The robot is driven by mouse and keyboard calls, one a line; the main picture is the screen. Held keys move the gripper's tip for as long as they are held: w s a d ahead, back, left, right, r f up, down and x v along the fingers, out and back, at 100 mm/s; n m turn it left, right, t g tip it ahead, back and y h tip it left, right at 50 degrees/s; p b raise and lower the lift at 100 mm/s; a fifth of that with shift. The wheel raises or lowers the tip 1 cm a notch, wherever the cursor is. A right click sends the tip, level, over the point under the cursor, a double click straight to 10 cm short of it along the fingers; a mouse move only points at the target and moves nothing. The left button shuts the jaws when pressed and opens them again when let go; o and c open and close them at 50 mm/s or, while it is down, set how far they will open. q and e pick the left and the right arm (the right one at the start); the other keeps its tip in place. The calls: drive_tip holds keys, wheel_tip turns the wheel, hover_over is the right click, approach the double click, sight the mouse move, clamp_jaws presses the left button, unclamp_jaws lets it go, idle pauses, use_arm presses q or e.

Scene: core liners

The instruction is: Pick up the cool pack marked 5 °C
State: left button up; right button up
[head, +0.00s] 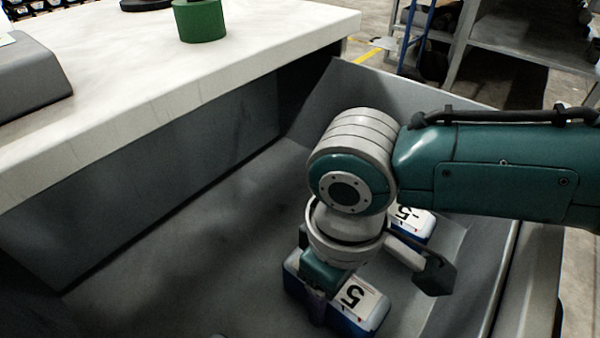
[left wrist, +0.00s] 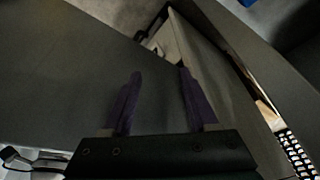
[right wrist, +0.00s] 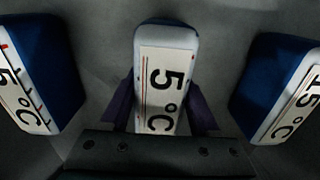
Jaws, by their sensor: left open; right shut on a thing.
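My right gripper (right wrist: 160,112) is shut on a blue-and-white cool pack (right wrist: 165,70), with a finger on each side. Its label reads 5 °C. A second pack (right wrist: 42,75) stands to the left in the right wrist view; its label shows 5 °C but is cut off by the frame. A third pack (right wrist: 285,88), marked 15 °C, is on the right. The head view shows a pack (head: 372,312) below my right gripper (head: 318,300) and another (head: 418,222) behind the arm, both partly hidden. My left gripper (left wrist: 155,95) is open and empty.
The packs are in a grey sloped-wall bin (head: 190,255), whose left part is empty. A white-topped counter (head: 130,65) runs along its left side, with a green cylinder (head: 200,20) on it. Metal shelving (head: 530,35) stands at the back right.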

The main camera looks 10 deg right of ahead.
clamp_jaws()
